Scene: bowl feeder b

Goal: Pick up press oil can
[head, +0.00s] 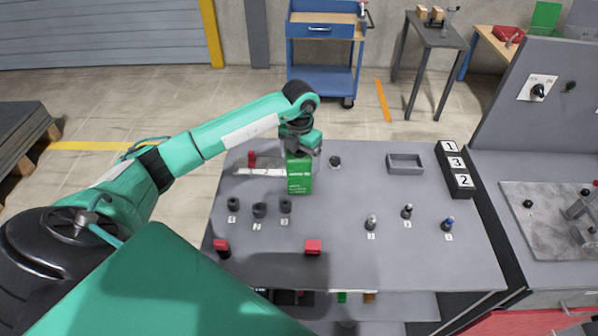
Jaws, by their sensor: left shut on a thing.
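The press oil can is a green box-shaped can (299,178) with small white lettering, upright toward the back left of the grey table (350,262). My left gripper (301,151) comes down over the can's top from above and is shut on it. The can's top is hidden by the gripper. I cannot tell whether the can's base touches the table. My right gripper is not in view.
A red piece (251,158) is left of the can, and a dark knob (334,162) is right of it. Several dark cylinders (259,209) and small pegs (407,211) stand in front. A grey tray (405,163) and a numbered block (454,170) are at the right.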

